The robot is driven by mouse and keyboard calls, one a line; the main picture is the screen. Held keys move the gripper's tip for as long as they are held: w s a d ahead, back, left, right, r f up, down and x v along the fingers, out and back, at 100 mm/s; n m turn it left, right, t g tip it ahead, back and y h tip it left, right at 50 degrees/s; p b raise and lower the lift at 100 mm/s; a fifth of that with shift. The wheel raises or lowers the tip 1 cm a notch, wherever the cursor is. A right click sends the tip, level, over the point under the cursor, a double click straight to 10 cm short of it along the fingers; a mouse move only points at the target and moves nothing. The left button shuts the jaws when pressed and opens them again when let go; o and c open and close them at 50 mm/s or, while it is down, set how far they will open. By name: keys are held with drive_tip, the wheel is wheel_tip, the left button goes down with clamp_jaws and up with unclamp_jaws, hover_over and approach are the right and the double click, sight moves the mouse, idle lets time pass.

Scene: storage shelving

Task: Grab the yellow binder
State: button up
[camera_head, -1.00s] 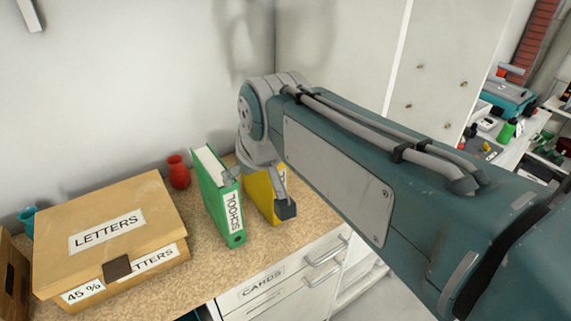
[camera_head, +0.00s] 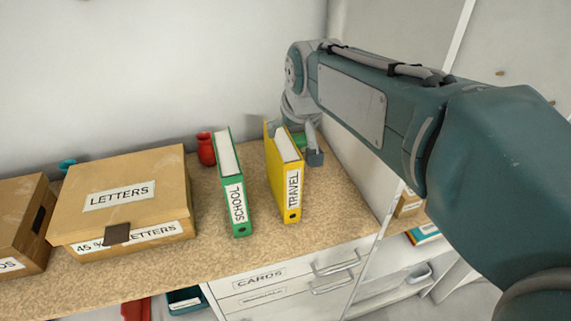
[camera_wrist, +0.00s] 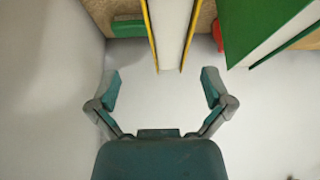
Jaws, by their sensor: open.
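The yellow binder (camera_head: 289,182), labelled TRAVEL, stands upright on the speckled counter (camera_head: 340,235) in the head view, right of the green SCHOOL binder (camera_head: 236,190). My gripper (camera_wrist: 160,88) is open and empty in the wrist view. The yellow binder (camera_wrist: 182,66) shows there as two yellow covers around white pages, ahead of the gap between my fingers. Its near end lies just beyond the fingertips, with no visible contact. In the head view my gripper is at the binder's far right side, partly hidden behind it.
The green binder (camera_wrist: 244,25) is close at the right in the wrist view. A red vase (camera_head: 206,148) stands behind it. A small green object (camera_head: 299,139) is behind the yellow binder. A LETTERS box (camera_head: 125,195) stands left. Walls bound the back and right.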

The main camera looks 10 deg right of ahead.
sight(283, 140)
drive_tip(key=shift+w+a+f, duration=0.35)
drive_tip(key=shift+a+f, duration=0.2)
drive_tip(key=shift+f, duration=0.15)
drive_tip(key=x, duration=0.4)
drive_tip(key=shift+w+f, duration=0.3)
drive_tip(key=shift+a, duration=0.3)
drive_tip(key=shift+d+f, duration=0.15)
drive_tip(key=shift+f, duration=0.1)
clamp_jaws()
